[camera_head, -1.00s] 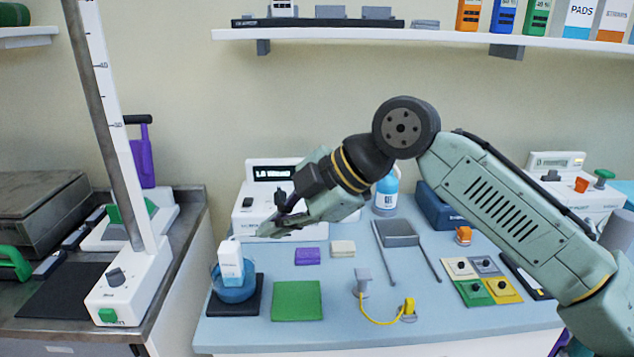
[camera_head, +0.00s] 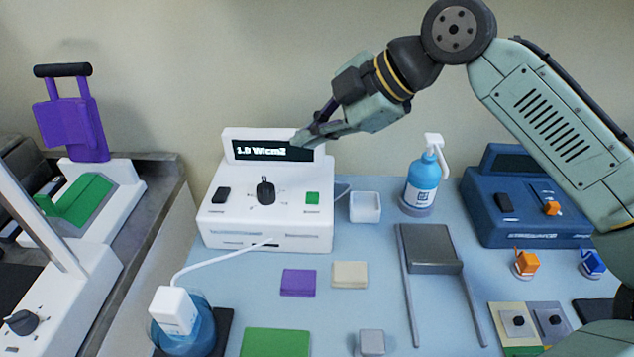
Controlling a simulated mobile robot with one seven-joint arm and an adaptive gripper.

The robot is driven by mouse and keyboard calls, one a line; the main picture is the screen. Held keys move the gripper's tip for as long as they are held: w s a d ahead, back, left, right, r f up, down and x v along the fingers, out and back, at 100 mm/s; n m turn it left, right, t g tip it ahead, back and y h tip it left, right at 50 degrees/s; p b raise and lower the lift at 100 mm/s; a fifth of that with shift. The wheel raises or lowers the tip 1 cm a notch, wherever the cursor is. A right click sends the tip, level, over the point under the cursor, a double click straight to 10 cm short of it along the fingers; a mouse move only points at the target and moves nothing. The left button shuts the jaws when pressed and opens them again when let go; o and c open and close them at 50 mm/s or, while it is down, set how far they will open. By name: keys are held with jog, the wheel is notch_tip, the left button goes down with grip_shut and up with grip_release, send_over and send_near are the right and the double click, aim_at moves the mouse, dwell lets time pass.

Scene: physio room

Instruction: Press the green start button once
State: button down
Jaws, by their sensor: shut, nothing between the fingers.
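My gripper (camera_head: 300,143) is shut and empty. It appears above the green button in the picture, in front of the display, and does not visibly touch the button.
A white cable runs from the machine's front to a white head (camera_head: 173,309) in a blue cup (camera_head: 200,335). A white dish (camera_head: 365,207) and a blue bottle (camera_head: 425,183) stand right of the machine. Purple (camera_head: 298,282) and beige (camera_head: 349,274) blocks lie in front.

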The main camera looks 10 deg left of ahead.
jog(key=b, duration=0.6)
send_over(312, 199)
notch_tip(312, 199, down, 6)
jog(key=shift+f, duration=0.2)
jog(key=shift+f+b, duration=0.55)
jog(key=shift+f, duration=0.6)
jog(key=shift+f, duration=0.1)
jog(key=shift+f, duration=0.35)
jog(key=shift+f+b, duration=0.45)
dwell(0.8)
jog(key=shift+r, duration=0.1)
jog(key=shift+r+p, duration=0.8)
jog(key=shift+p, duration=0.05)
